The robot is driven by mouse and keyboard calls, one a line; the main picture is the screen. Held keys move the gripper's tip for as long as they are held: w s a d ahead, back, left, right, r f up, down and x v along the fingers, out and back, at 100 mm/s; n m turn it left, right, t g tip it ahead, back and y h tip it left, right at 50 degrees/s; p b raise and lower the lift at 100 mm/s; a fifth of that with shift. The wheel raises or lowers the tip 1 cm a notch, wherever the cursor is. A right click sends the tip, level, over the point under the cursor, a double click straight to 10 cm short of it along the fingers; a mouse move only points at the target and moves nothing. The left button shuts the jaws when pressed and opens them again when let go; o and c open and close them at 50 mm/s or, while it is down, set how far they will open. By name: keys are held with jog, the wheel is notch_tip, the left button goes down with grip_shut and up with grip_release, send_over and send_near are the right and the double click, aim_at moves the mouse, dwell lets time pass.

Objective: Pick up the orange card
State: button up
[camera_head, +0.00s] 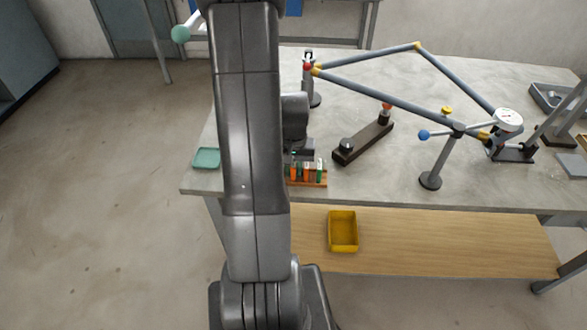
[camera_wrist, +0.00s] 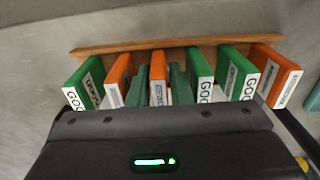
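A wooden rack (camera_wrist: 190,43) holds several upright green and orange cards with white labels. In the wrist view, an orange card (camera_wrist: 158,66) stands in the middle, between my gripper's two dark green fingers (camera_wrist: 159,85). The fingers lie close along both its sides; whether they press on it I cannot tell. Another orange card (camera_wrist: 118,76) is left of it, and one more (camera_wrist: 280,75) is at the right end. Green cards (camera_wrist: 200,70) stand among them. In the head view the rack (camera_head: 312,184) is at the table's front edge, partly hidden by my arm.
The grey table (camera_head: 360,190) carries a dark bar fixture (camera_head: 362,142) right of the rack and a tubular frame jig (camera_head: 385,95) behind it. A teal tray (camera_head: 206,158) sits at the left corner. A yellow bin (camera_head: 343,232) stands on the lower shelf.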

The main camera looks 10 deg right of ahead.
jog(key=shift+c, duration=0.5)
grip_shut()
